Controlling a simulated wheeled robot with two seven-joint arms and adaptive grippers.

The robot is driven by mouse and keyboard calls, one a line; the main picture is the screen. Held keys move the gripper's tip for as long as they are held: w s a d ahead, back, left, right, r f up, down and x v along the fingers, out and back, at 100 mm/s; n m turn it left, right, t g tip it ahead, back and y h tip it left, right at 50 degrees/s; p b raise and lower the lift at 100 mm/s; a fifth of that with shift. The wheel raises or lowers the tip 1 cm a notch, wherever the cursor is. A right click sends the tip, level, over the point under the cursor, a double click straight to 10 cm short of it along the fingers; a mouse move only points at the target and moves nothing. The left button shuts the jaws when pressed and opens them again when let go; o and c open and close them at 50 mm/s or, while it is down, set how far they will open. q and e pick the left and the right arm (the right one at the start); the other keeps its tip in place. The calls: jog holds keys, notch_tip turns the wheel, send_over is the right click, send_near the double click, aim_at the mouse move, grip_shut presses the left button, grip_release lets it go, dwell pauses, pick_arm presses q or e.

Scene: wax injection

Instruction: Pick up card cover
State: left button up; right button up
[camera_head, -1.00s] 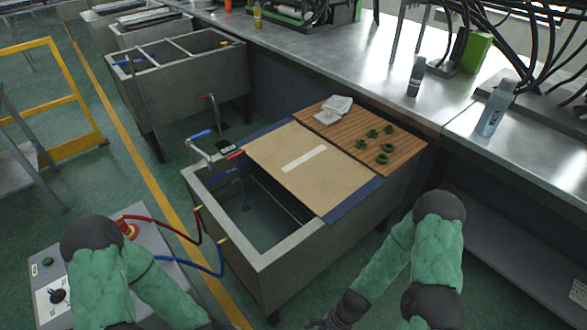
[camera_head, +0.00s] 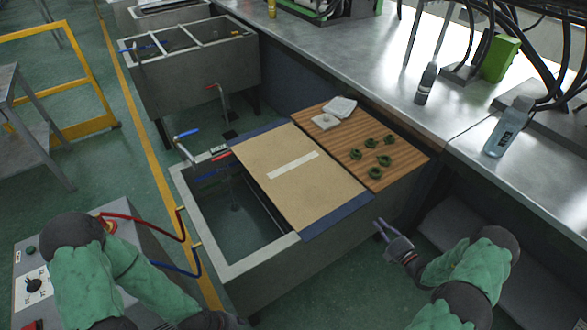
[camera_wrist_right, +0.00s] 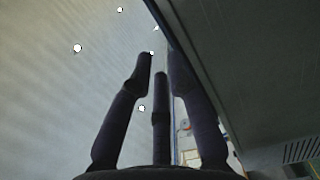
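The card cover is most likely the flat tan sheet (camera_head: 285,200) with a pale strip across its middle, lying over part of the grey tank, with blue edging along its ends. My right gripper (camera_head: 381,228) is beside the tank, near the blue edge at the sheet's front right corner, apart from it. Its fingers are spread and empty in the right wrist view (camera_wrist_right: 160,70). My left gripper (camera_head: 212,322) is low at the bottom edge, partly cut off, and its fingers cannot be made out.
A striped wooden board (camera_head: 400,166) with several dark green pieces and white items lies behind the sheet. The tank (camera_head: 232,272) is open at the left. A metal counter (camera_head: 330,50) with a clear bottle (camera_head: 508,128) runs along the back right.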

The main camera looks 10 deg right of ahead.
jog(key=b+x, duration=0.2)
jog(key=x, duration=0.7)
jog(key=shift+w+a, duration=0.3)
jog(key=shift+f, duration=0.1)
grip_shut()
